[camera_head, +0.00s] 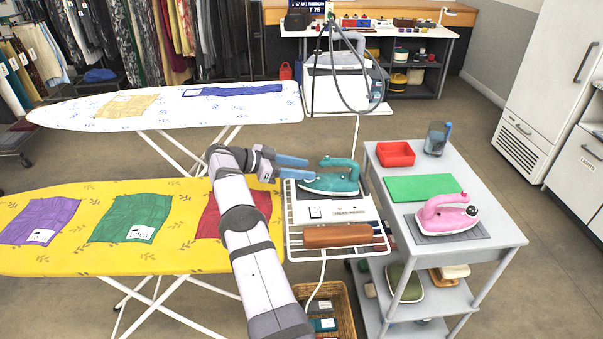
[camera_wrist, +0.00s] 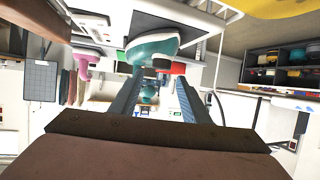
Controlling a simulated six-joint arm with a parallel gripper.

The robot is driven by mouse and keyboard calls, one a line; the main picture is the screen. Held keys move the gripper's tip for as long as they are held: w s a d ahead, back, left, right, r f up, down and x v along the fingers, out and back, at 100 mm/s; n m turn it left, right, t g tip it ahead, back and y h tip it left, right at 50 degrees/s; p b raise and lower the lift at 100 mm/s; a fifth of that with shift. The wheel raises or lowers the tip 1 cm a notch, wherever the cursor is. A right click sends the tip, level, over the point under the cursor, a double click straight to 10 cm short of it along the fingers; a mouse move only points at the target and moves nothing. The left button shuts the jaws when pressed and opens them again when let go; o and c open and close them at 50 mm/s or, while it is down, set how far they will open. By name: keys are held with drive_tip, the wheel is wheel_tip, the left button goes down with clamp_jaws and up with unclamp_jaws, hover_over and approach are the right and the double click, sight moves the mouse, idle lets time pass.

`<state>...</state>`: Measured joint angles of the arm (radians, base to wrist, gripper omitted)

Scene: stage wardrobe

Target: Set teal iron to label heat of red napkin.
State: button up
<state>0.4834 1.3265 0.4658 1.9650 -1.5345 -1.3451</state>
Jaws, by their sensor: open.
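The teal iron (camera_head: 332,178) rests on the white stand (camera_head: 345,212) between the yellow ironing board and the grey cart. It also shows in the wrist view (camera_wrist: 152,47), ahead of the fingers. My gripper (camera_head: 293,168) is open and empty just left of the iron, its blue fingers pointing at it; whether they touch cannot be told. The red napkin (camera_head: 212,217) lies on the yellow ironing board (camera_head: 75,262), partly hidden behind my arm, and its label is not visible. The iron's dial setting is too small to read.
Purple (camera_head: 40,222) and green (camera_head: 130,218) napkins with white labels lie on the yellow board. The grey cart (camera_head: 492,238) holds a pink iron (camera_head: 446,215), a green cloth (camera_head: 424,188), a red tray (camera_head: 395,154) and a cup (camera_head: 437,138). A brown roll (camera_head: 338,236) lies on the stand's front.

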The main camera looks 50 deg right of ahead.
wheel_tip(320, 180, up, 8)
drive_tip(key=p, duration=0.2)
drive_tip(key=shift+r, duration=0.25)
